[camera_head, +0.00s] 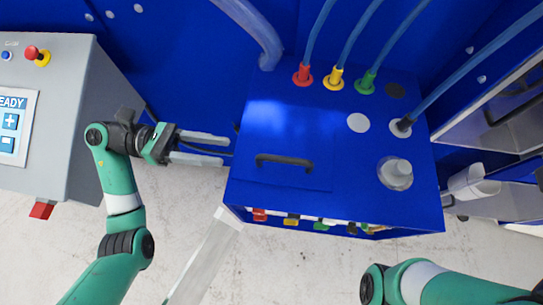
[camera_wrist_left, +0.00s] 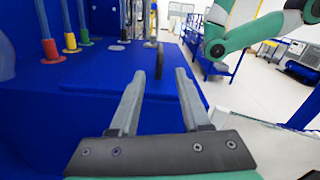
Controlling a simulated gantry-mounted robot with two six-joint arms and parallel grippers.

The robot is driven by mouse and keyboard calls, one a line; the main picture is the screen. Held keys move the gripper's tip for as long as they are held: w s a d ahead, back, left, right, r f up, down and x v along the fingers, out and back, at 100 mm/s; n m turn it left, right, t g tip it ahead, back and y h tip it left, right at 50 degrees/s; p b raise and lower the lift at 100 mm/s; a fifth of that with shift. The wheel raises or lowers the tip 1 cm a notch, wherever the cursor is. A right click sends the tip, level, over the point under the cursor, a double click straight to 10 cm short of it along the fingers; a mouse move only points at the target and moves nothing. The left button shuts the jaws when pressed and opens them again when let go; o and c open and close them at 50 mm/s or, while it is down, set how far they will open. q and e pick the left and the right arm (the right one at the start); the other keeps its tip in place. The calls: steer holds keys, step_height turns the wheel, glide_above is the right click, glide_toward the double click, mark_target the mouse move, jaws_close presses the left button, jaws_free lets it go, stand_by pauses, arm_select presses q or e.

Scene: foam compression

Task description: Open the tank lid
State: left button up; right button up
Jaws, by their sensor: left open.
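The blue tank lid (camera_head: 265,130) lies flat on top of the blue tank (camera_head: 415,205), and looks shut. Its black handle (camera_head: 285,159) stands near the front edge of the lid. My left gripper (camera_head: 229,146) is open and empty, pointing right, just left of the tank and short of the handle. In the left wrist view the lid (camera_wrist_left: 125,65) spreads ahead, and the handle (camera_wrist_left: 160,60) stands beyond the gap between the two open fingers (camera_wrist_left: 155,85). My right arm shows at the lower right of the head view, but its gripper is out of sight.
Hoses with red (camera_head: 303,75), yellow (camera_head: 334,78) and green (camera_head: 366,81) fittings enter the tank top behind the lid. A grey control box (camera_head: 70,110) stands at the left. A clear cup-like part (camera_head: 395,173) sits on the tank's right side.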

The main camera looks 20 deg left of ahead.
mark_target(270, 156)
arm_select(q)
steer(key=d, duration=0.3)
steer(key=w+d+p, duration=0.1)
steer(key=d, duration=0.3)
steer(key=w+d, duration=0.1)
steer(key=d, duration=0.3)
steer(key=shift+d, duration=0.15)
jaws_close()
steer(key=shift+r, duration=0.1)
stand_by(0.8)
